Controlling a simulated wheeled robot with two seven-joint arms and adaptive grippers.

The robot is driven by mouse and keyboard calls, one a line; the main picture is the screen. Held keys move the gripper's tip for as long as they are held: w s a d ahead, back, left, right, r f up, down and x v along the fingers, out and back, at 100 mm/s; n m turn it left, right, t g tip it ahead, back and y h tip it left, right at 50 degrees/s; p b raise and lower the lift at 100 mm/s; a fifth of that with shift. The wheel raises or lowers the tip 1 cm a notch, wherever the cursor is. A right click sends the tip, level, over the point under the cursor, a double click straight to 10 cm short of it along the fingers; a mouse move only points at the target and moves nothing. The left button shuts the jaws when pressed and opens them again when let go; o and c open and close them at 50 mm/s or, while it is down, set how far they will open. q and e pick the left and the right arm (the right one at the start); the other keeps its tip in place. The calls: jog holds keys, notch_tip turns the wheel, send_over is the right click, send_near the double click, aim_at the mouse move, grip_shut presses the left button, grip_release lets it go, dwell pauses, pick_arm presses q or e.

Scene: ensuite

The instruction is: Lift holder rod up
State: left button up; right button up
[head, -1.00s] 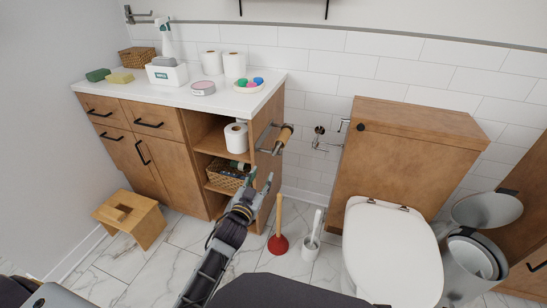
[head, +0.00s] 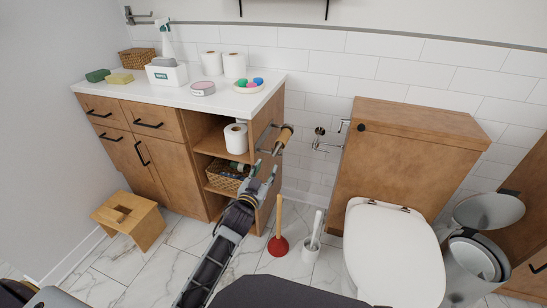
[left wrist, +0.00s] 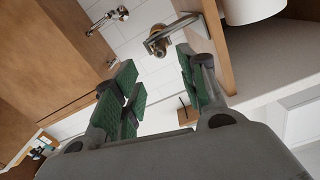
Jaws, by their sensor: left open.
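The holder is a metal bracket (head: 264,137) on the right side of the wooden cabinet, with a brown cylindrical rod (head: 284,138) sticking out. In the left wrist view, the round end of the rod (left wrist: 157,40) and the metal arm (left wrist: 188,21) show beyond the fingers. My left gripper (head: 266,168) is open and empty, just below the holder and apart from it. Its green-padded fingers (left wrist: 158,82) are spread in the left wrist view, with the rod end ahead, near the gap. My right gripper is not in view.
The cabinet's open shelves (head: 214,146) hold a paper roll (head: 236,138) and a basket (head: 224,175), close to my left gripper. A plunger (head: 278,242), a brush (head: 312,246) and the toilet (head: 392,245) stand to the right. A wooden stool (head: 128,217) is at left.

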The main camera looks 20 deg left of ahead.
aim_at(273, 154)
pick_arm(q)
jog(key=shift+w+d+b, duration=0.1)
jog(key=shift+w+b, duration=0.5)
jog(key=shift+w, duration=1.95)
jog(key=shift+w+b, duration=0.55)
jog(key=shift+w, duration=1.65)
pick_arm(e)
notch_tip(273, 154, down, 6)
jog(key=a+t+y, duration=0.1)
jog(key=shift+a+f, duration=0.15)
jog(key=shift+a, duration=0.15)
pick_arm(q)
jog(key=shift+c, duration=0.3)
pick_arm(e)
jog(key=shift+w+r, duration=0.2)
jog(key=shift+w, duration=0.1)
pick_arm(q)
grip_shut()
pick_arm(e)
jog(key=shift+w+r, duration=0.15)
